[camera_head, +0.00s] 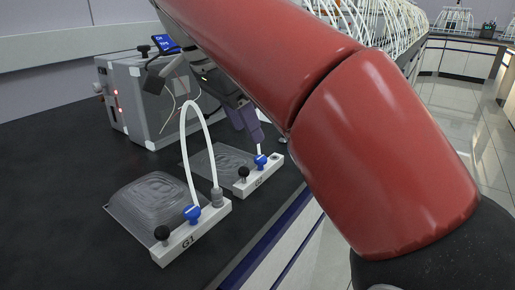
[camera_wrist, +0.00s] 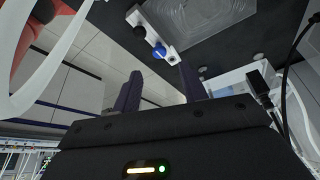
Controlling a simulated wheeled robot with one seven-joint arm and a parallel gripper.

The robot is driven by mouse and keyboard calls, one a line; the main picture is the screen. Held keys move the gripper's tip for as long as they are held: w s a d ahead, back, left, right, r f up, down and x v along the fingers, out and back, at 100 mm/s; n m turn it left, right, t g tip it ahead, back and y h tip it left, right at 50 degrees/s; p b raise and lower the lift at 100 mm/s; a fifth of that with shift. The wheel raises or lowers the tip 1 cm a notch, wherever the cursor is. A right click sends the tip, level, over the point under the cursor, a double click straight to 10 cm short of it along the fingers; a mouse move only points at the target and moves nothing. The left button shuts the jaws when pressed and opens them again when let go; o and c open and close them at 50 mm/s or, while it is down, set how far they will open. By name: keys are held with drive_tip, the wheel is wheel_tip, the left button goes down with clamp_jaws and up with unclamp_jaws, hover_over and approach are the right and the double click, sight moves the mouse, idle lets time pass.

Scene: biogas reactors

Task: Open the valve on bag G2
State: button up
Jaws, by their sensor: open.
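Bag G2 (camera_head: 212,158) is a clear, ridged flat bag on the black bench, with a white end block (camera_head: 264,177) marked G2. Its blue valve (camera_head: 261,161) and a black knob (camera_head: 243,172) sit on the block. My gripper (camera_head: 252,126) is just above and behind the blue valve, its purple fingers pointing down. In the wrist view my gripper (camera_wrist: 160,73) is open and empty. The blue valve (camera_wrist: 159,52) is just beyond the fingertips, roughly between them and apart from both. The black knob (camera_wrist: 140,31) is further off. The exact handle angle is too small to tell.
Bag G1 (camera_head: 150,204) lies nearer, with its own block (camera_head: 172,251), blue valve (camera_head: 192,213) and black knob (camera_head: 162,233). A white tube (camera_head: 187,140) arches up from its block. A grey instrument box (camera_head: 150,98) stands behind. My red arm hides the right middle.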

sight(260, 157)
drive_tip(key=b+x, duration=0.1)
drive_tip(key=x, duration=0.5)
drive_tip(key=shift+f, duration=0.2)
drive_tip(key=shift+c, duration=0.3)
clamp_jaws()
